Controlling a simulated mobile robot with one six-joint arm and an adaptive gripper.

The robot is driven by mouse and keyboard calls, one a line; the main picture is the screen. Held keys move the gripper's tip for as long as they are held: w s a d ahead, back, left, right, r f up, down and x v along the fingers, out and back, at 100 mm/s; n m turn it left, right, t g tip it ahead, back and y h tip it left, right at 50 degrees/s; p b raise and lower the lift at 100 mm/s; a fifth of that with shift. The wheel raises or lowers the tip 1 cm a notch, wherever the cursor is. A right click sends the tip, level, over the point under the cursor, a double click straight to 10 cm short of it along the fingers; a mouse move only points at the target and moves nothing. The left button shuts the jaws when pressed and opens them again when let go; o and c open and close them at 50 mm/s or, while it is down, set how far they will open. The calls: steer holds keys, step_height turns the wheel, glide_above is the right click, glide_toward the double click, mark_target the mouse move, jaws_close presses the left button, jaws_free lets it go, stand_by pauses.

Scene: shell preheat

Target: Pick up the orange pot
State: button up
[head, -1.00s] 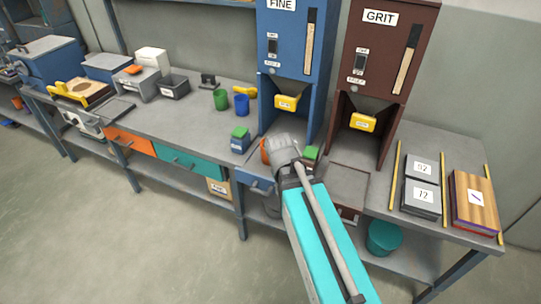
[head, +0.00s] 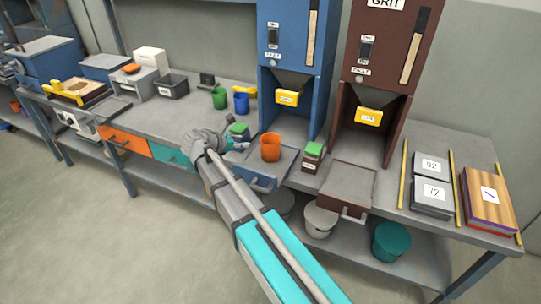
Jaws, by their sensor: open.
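The orange pot (head: 270,147) stands upright on the grey tray in front of the blue dispenser. It looks like a small open cup and is fully in view. My gripper (head: 244,144) is to the left of the pot, with its fingers pointing right toward it. The fingers are open and apart from the pot, with nothing seen between them. My wrist and arm hide part of the bench front.
Another green-topped box (head: 313,152) stands right of the pot. The blue dispenser (head: 288,60) and brown dispenser (head: 386,60) rise behind. Green (head: 219,99) and blue (head: 241,103) cups stand farther back.

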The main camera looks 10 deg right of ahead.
mark_target(270, 149)
steer(key=shift+w+a+r+n+t, duration=0.2)
steer(key=shift+w+a+n, duration=0.1)
steer(key=shift+a+n, duration=0.15)
steer(key=shift+w+a+r+n+t, duration=0.1)
steer(key=shift+w+a+n+t, duration=0.15)
steer(key=shift+a+n, duration=0.15)
steer(key=b+x, duration=0.3)
steer(key=x, duration=0.5)
steer(key=shift+d, duration=0.3)
steer(key=shift+w+d+f+b, duration=0.1)
steer(key=shift+w+b, duration=0.05)
steer(key=shift+b, duration=0.15)
steer(key=shift+b+x, duration=0.95)
steer(key=shift+x, duration=1.55)
jaws_close()
